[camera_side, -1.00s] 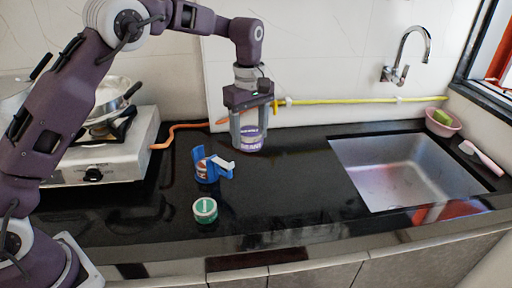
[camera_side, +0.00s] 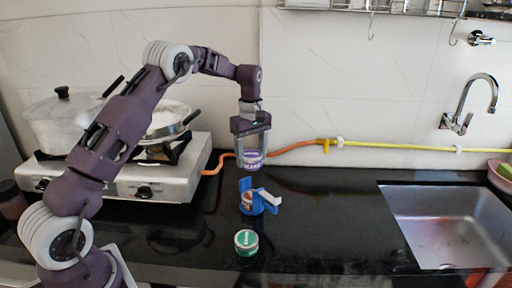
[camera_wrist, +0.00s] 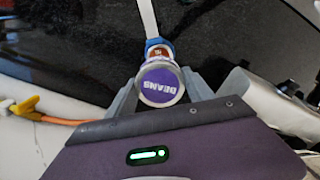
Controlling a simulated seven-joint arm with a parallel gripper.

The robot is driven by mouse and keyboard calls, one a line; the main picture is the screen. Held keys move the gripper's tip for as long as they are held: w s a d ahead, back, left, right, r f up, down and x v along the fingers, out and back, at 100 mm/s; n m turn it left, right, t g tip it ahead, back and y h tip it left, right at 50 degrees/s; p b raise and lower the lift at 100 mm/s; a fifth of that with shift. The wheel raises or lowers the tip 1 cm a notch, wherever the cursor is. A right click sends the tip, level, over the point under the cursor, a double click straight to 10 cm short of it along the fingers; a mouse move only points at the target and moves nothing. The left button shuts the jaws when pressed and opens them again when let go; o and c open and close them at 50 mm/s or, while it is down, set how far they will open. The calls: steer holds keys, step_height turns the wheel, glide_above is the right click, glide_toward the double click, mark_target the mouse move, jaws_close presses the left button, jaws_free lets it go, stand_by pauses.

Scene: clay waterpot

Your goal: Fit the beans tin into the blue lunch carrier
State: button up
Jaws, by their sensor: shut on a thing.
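The beans tin (camera_side: 253,160) has a purple label and is held between the fingers of my gripper (camera_side: 253,155). In the side view it hangs just above and behind the blue lunch carrier (camera_side: 257,205); the exact gap is hard to judge. In the wrist view the tin's purple lid (camera_wrist: 160,84) reads BEANS and lies between both fingers. The lid hides part of the carrier (camera_wrist: 154,44) behind it. The carrier stands on the black counter, holds a small brown-orange labelled tin (camera_side: 247,200), and has a pale-topped piece reaching right.
A green-and-white tin (camera_side: 246,243) stands on the counter in front of the carrier. A stove (camera_side: 150,180) with pots is at the left, an orange hose (camera_side: 290,147) runs behind, and a sink (camera_side: 440,225) is at the right. Counter between carrier and sink is clear.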

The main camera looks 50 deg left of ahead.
mark_target(252, 170)
steer(key=shift+f, duration=2.55)
steer(key=shift+f, duration=0.2)
steer(key=shift+f, duration=0.4)
steer(key=shift+f, duration=0.15)
steer(key=shift+f, duration=0.6)
steer(key=shift+f, duration=0.15)
steer(key=shift+f, duration=0.65)
steer(key=shift+f, duration=0.15)
steer(key=shift+f, duration=0.75)
